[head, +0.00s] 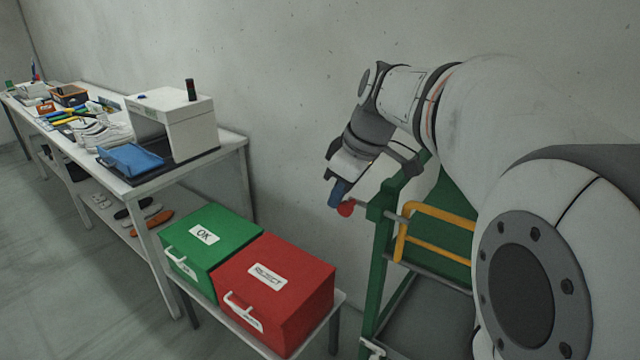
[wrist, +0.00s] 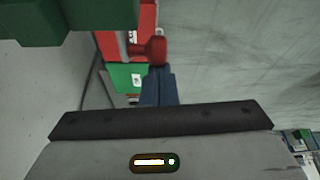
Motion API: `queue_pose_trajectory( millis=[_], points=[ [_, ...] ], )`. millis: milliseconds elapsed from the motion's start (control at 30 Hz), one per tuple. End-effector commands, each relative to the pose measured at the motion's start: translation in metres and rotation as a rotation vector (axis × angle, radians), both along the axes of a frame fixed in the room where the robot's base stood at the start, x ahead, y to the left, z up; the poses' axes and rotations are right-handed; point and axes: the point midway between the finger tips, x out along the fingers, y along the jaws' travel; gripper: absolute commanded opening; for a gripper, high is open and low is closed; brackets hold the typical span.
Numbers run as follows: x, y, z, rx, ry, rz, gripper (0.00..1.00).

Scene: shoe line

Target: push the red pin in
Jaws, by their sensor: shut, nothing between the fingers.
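In the wrist view the red pin (wrist: 152,50) is just beyond my fingertips, near the green post (wrist: 70,18) at top left. My gripper (head: 337,194) is shut and empty, its blue fingers pointing down beside the knob. The fingers (wrist: 158,84) look close to the knob in the wrist view; I cannot tell whether they touch it.
A green rack with a yellow bar (head: 432,238) stands right of the pin. A green OK box (head: 208,236) and a red REJECT box (head: 290,280) sit on a low stand to the left. A long white table (head: 180,178) with shoes lies further left.

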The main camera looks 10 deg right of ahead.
Motion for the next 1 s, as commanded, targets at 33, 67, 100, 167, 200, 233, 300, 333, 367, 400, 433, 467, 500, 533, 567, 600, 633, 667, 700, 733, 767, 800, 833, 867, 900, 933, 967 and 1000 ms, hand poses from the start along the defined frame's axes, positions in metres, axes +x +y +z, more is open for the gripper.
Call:
queue_pose_trajectory(
  millis=[33,67,100,167,200,233,300,333,367,400,433,467,500,533,567,600,633,667,700,733,767,800,833,867,900,933,967,1000],
  points=[
    [-0.001,-0.001,-0.001,-0.004,0.003,0.002,0.0],
    [-0.001,0.0,-0.001,-0.004,0.003,0.003,0.0],
    [0.0,0.0,-0.001,-0.004,0.003,0.004,0.0],
    [0.0,0.002,-0.001,-0.004,0.003,0.006,0.0],
    [0.002,0.004,0.0,-0.004,0.003,0.006,0.0],
    [0.003,0.006,0.0,-0.004,0.003,0.006,0.0],
    [0.007,0.012,0.002,-0.004,0.003,0.006,0.0],
    [0.01,0.016,0.003,-0.004,0.003,0.006,0.0],
    [0.013,0.019,0.004,-0.004,0.003,0.005,0.0],
    [0.017,0.025,0.006,-0.003,0.003,0.004,0.0],
    [0.02,0.029,0.007,-0.002,0.004,0.003,0.0],
    [0.021,0.03,0.01,-0.003,0.0,-0.001,0.0],
    [0.018,0.024,0.021,-0.003,-0.005,-0.005,0.0],
    [0.016,0.022,0.027,-0.003,-0.005,-0.006,0.0],
    [0.014,0.02,0.034,-0.003,-0.005,-0.006,0.0],
    [0.012,0.017,0.043,-0.003,-0.004,-0.007,0.0],
    [0.011,0.015,0.05,-0.003,-0.004,-0.007,0.0],
    [0.009,0.014,0.056,-0.003,-0.004,-0.007,0.0],
    [0.007,0.012,0.064,-0.003,-0.003,-0.007,0.0],
    [0.006,0.01,0.069,-0.003,-0.003,-0.007,0.0],
    [0.005,0.009,0.074,-0.003,-0.002,-0.007,0.0],
    [0.003,0.007,0.079,-0.003,-0.001,-0.007,0.0],
    [0.002,0.006,0.084,-0.003,-0.001,-0.007,0.0],
    [0.001,0.005,0.087,-0.003,-0.001,-0.007,0.0],
    [0.0,0.004,0.091,-0.003,0.0,-0.007,0.0],
    [0.0,0.004,0.093,-0.003,0.0,-0.006,0.0],
    [-0.001,0.003,0.095,-0.003,0.0,-0.007,0.0],
    [-0.002,0.003,0.096,-0.003,0.002,-0.01,0.0]
  ],
)
